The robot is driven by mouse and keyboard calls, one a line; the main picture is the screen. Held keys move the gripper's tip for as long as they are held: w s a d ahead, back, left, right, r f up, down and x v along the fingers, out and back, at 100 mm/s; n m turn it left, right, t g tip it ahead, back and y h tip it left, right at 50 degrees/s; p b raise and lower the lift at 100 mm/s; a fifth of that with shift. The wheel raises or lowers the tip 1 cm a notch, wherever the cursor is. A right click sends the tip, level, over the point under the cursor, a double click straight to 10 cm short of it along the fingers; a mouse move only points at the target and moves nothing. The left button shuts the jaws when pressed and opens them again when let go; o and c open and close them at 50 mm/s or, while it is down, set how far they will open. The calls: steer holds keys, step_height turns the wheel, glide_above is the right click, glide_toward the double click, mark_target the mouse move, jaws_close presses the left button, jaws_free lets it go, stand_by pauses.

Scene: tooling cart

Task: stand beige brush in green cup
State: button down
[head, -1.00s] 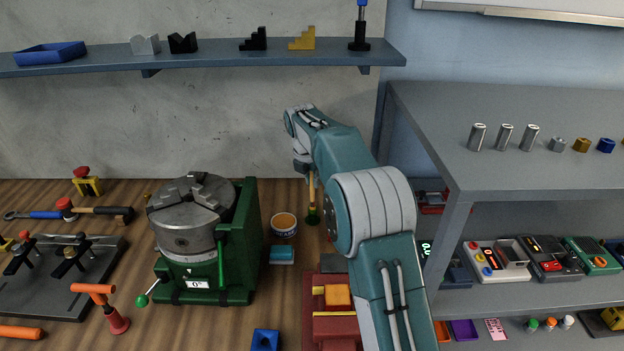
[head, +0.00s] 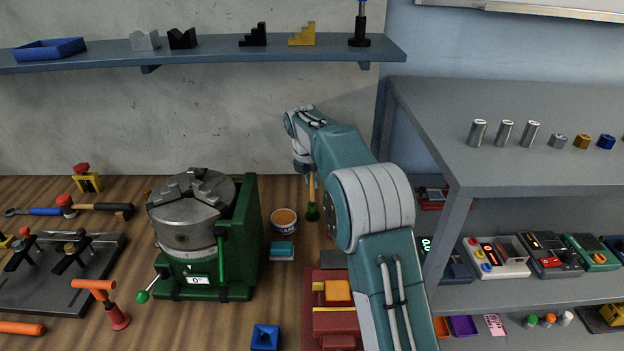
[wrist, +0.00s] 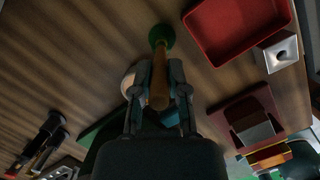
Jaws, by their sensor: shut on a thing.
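The beige brush (wrist: 159,75) is between the fingers of my gripper (wrist: 157,97), which is shut on its handle. In the head view the brush (head: 312,186) hangs roughly upright below my gripper, which is partly hidden by my arm. The green cup (head: 312,212) stands on the wooden bench right under the brush, and it also shows in the wrist view (wrist: 161,35) at the far end of the handle. The brush's lower end meets the green cup; I cannot tell how deep inside it is.
A tin with an orange top (head: 284,220) and a teal block (head: 282,251) lie left of the cup. A green-based chuck (head: 192,220) stands further left. A red vise (head: 333,320) is in front. A red tray (wrist: 238,35) lies near the cup in the wrist view.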

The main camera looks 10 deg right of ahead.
steer(key=shift+f, duration=0.55)
stand_by(1.0)
steer(key=c, duration=0.6)
jaws_free()
steer(key=shift+o, duration=0.2)
steer(key=o, duration=0.4)
steer(key=shift+w+d+v, duration=0.15)
steer(key=shift+v, duration=0.8)
steer(key=shift+w+d+v, duration=0.15)
steer(key=shift+w+v, duration=0.05)
steer(key=shift+v, duration=0.8)
steer(key=shift+w+d+v, duration=0.15)
steer(key=shift+v, duration=0.8)
steer(key=shift+r, duration=0.25)
